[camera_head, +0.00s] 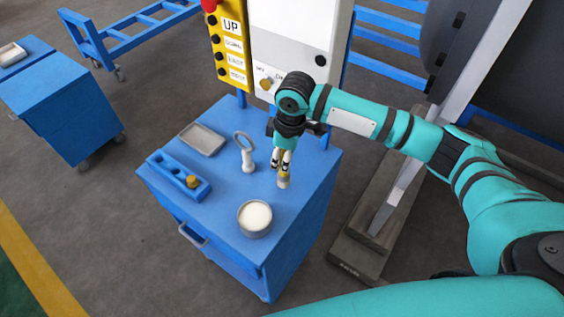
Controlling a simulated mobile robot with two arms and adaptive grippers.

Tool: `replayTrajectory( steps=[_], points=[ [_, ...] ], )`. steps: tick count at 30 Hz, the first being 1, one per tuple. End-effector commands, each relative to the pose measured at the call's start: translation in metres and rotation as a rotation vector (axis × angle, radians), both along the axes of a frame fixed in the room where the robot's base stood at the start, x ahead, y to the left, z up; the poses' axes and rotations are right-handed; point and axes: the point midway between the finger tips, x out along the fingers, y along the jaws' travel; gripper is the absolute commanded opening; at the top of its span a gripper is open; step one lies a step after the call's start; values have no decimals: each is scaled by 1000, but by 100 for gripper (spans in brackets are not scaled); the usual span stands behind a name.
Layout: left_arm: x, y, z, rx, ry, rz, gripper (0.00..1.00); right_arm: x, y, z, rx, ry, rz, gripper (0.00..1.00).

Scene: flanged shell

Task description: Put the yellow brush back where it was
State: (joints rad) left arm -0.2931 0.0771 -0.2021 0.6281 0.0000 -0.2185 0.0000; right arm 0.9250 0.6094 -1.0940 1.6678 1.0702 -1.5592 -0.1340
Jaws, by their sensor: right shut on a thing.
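My right gripper (281,163) hangs down over the right side of the blue cart top (222,213). It is shut on the yellow brush (284,181), which points down with its pale lower end close to the cart top. I cannot tell whether the brush touches the surface. The fingers hide the brush's upper part. My left gripper is not in view.
On the cart are a blue holder (170,170) with a small yellow-orange piece (193,181) in it, a grey tray (203,139), a white ring-topped tool (245,154) and a round tin (255,217) with pale contents. A control panel (230,45) stands behind.

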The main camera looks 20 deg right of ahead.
Motion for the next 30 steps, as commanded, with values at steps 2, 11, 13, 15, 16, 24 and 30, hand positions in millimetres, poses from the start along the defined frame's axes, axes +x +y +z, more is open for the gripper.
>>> replayTrajectory(
  steps=[2,11,13,15,16,24,30],
  points=[
    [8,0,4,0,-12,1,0,2,1,-2,-1,2,0,0],
    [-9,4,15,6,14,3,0,1,1,-35,-1,0,1,0],
    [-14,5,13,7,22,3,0,2,1,-36,0,0,1,0],
    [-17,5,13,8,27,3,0,1,1,-36,-1,0,1,0],
    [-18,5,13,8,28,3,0,1,1,-36,-1,0,1,0],
    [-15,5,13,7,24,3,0,1,1,-36,-1,1,0,46],
    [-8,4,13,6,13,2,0,1,1,-35,0,0,0,46]
  ],
)
